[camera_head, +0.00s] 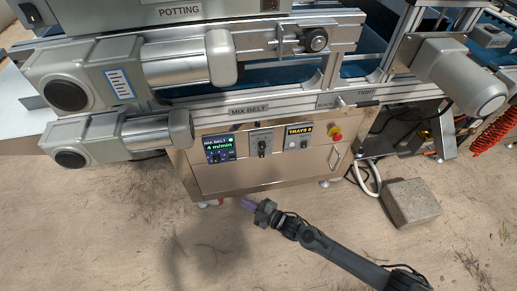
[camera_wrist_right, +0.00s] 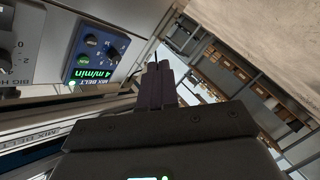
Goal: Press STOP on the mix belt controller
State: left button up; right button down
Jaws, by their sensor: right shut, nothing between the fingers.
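The mix belt controller (camera_head: 219,148) is a blue panel with a lit green reading of 4 m/min, on the left of the steel cabinet front. It also shows tilted in the right wrist view (camera_wrist_right: 98,50), with small round buttons beside its display. My left gripper is not in view.
Right of the controller on the cabinet are a selector switch (camera_head: 262,143), a TRAYS display (camera_head: 299,132) and a red emergency button (camera_head: 335,137). Grey motors (camera_head: 110,138) overhang at the left. A concrete block (camera_head: 411,202) stands on the floor at right. The floor before the cabinet is mostly clear.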

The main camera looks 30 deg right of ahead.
aim_at(232, 158)
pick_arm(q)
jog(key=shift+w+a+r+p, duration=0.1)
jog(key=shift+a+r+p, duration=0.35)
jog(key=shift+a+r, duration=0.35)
pick_arm(e)
jog(key=w+r, duration=0.4)
jog(key=r, duration=0.2)
jog(key=shift+w+a+n+t, duration=0.3)
jog(key=shift+a+t, duration=0.1)
jog(key=shift+a, duration=0.05)
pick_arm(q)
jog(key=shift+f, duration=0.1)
pick_arm(e)
jog(key=shift+a, duration=0.1)
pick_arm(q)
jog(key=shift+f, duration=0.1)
pick_arm(e)
jog(key=shift+w, duration=0.15)
pick_arm(q)
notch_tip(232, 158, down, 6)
jog(key=b, duration=0.6)
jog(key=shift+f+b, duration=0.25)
jog(key=shift+b, duration=0.1)
pick_arm(e)
jog(key=w+d, duration=0.3)
jog(key=w, duration=0.5)
